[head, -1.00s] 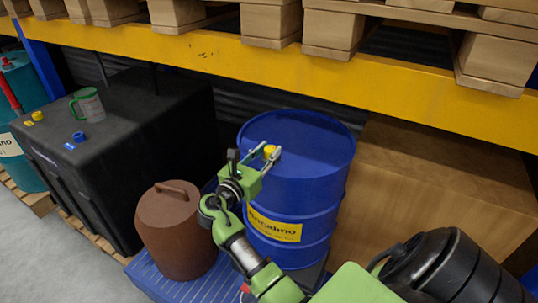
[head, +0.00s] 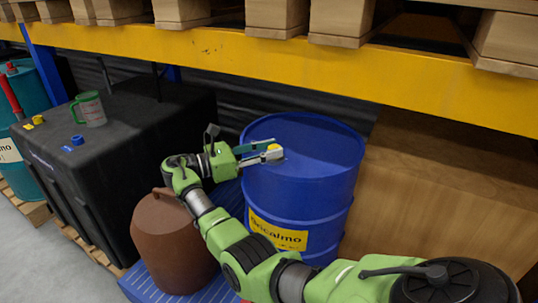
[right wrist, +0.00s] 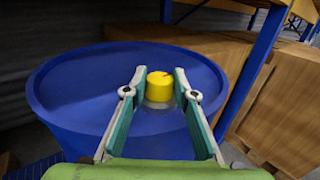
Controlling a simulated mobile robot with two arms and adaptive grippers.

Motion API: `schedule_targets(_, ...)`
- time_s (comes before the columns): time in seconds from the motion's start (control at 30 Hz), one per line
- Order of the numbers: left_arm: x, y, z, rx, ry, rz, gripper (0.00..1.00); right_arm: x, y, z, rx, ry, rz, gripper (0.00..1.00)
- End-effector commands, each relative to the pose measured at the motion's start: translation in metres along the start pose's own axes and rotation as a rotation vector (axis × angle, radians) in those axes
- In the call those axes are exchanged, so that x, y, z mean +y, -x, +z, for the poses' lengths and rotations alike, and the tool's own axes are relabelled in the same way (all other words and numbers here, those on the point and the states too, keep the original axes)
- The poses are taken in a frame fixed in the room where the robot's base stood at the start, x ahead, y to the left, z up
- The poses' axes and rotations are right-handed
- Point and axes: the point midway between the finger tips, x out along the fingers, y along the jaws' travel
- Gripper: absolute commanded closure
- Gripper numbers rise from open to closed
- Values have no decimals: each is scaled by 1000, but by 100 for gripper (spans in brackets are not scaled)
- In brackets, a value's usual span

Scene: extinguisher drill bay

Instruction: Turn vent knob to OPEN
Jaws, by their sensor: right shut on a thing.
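A yellow knob (head: 274,148) stands on the top of a blue drum (head: 300,195). My right gripper (head: 265,151) reaches over the drum's rim from the left and is shut on the knob. In the right wrist view the knob (right wrist: 160,87) sits between the two fingertips, on a pale round base. A short red mark shows on its top, pointing to the upper right in that view. I cannot make out any OPEN lettering near it. My left gripper is not in view.
A brown lidded container (head: 172,243) stands left of the drum, under my right arm. A black tank (head: 125,155) with a green-and-white mug (head: 92,109) is farther left. A wooden box (head: 440,185) stands right. A yellow shelf beam (head: 300,65) with pallets runs above.

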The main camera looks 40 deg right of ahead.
Motion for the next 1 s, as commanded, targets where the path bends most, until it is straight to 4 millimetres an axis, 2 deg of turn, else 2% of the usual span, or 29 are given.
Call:
schedule_targets(0.47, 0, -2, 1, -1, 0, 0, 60, -1, -1, -2, 4, 4, -16, 96)
schedule_targets(0.5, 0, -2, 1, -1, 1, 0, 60, -1, -1, -2, 4, 4, -16, 72)
schedule_targets(0.57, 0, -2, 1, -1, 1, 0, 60, -1, -1, -2, 4, 4, -16, 57)
schedule_targets(0.87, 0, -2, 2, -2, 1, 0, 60, 0, 0, -1, 2, 2, -14, 57)
schedule_targets(1.0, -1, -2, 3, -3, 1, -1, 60, 0, 8, -1, 3, 2, -13, 57)
